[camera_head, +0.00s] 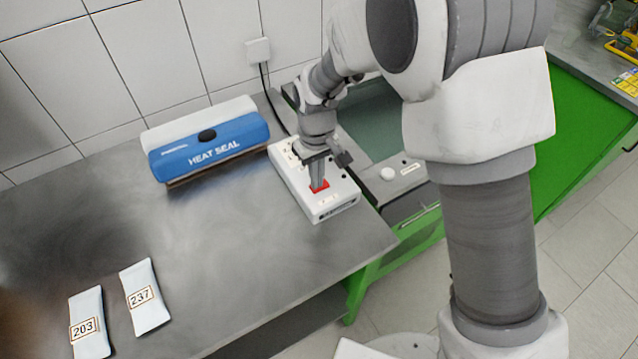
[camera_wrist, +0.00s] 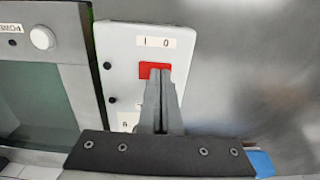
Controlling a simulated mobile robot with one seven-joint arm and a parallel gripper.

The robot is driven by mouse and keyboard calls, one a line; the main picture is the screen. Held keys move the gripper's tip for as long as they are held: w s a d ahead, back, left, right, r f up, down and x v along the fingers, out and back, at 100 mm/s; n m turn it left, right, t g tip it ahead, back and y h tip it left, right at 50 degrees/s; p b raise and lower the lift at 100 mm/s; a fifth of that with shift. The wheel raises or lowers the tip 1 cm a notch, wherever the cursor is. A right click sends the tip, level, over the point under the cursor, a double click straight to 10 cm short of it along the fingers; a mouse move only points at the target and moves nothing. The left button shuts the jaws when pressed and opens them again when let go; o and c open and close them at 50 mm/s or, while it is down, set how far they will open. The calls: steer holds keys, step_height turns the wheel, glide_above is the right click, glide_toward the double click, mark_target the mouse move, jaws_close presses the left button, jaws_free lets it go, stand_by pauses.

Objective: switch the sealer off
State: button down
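The heat sealer (camera_head: 208,146) is a blue and white unit marked HEAT SEAL at the back of the steel table. To its right is a white control box (camera_head: 337,203) with a red rocker switch (camera_head: 324,186). In the wrist view the red switch (camera_wrist: 146,66) sits under a label (camera_wrist: 156,42) reading I on the left and 0 on the right. My gripper (camera_head: 317,187) points down at the switch; its fingers (camera_wrist: 160,74) are together and empty. The fingertips cover the middle and right part of the switch, towards the 0. Contact and rocker tilt cannot be told.
Two white pouches, 203 (camera_head: 89,322) and 237 (camera_head: 145,297), lie at the table's front left. A unit with a round white knob (camera_head: 387,174) stands right of the box. A cable (camera_head: 266,88) runs down the tiled wall. The table's middle is clear.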

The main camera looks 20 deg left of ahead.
steer(key=shift+r+p, duration=2.3)
steer(key=shift+r, duration=1.15)
steer(key=d+r+m+t+y, duration=0.15)
steer(key=d+r+m, duration=0.35)
steer(key=d+r, duration=1.25)
steer(key=s+d+r+m+t, duration=0.2)
steer(key=s+d, duration=0.4)
steer(key=d, duration=0.1)
steer(key=s+d+r+m+t+h, duration=0.1)
steer(key=s+d+r+m+t, duration=0.1)
steer(key=s+d, duration=0.5)
steer(key=shift+s+d+r+m, duration=0.3)
steer(key=shift+d+m, duration=0.05)
steer(key=shift+m, duration=0.25)
